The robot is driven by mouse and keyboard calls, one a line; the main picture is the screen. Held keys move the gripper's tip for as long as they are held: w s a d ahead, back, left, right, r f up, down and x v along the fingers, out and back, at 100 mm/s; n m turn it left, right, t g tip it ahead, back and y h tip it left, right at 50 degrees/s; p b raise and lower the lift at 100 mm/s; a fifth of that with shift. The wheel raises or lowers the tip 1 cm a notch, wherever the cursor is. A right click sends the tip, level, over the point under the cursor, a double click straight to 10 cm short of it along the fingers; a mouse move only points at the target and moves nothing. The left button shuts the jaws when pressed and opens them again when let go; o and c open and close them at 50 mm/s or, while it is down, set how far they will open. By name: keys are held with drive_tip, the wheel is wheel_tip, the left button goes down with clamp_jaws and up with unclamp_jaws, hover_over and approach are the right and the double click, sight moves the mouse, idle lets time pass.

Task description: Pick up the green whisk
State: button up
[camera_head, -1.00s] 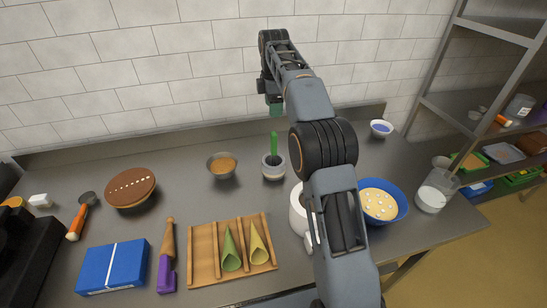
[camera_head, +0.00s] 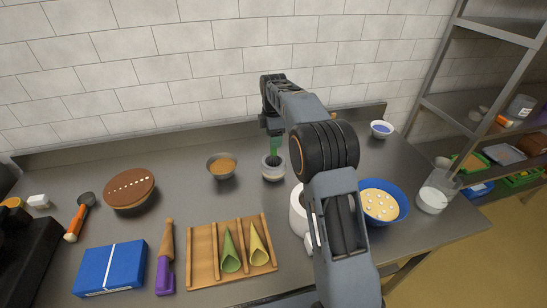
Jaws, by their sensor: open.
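The green whisk (camera_head: 274,147) stands upright in a small grey-white pot (camera_head: 272,174) on the metal counter. Its green handle points up and its dark lower end is inside the pot. My gripper (camera_head: 273,131) is open and points down at the top of the handle. It hides the handle's upper end, and I cannot tell whether the fingers touch it.
A bowl of brown food (camera_head: 222,166) stands left of the pot. A white container (camera_head: 299,212) and a blue bowl (camera_head: 383,203) are in front and right. A wooden cone rack (camera_head: 202,262) lies nearer. The tiled wall (camera_head: 190,60) rises behind.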

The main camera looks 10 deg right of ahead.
drive_tip(key=shift+f, duration=1)
drive_tip(key=shift+c, duration=0.3)
drive_tip(key=c, duration=0.9)
drive_tip(key=shift+c, duration=0.2)
drive_tip(key=shift+r, duration=0.15)
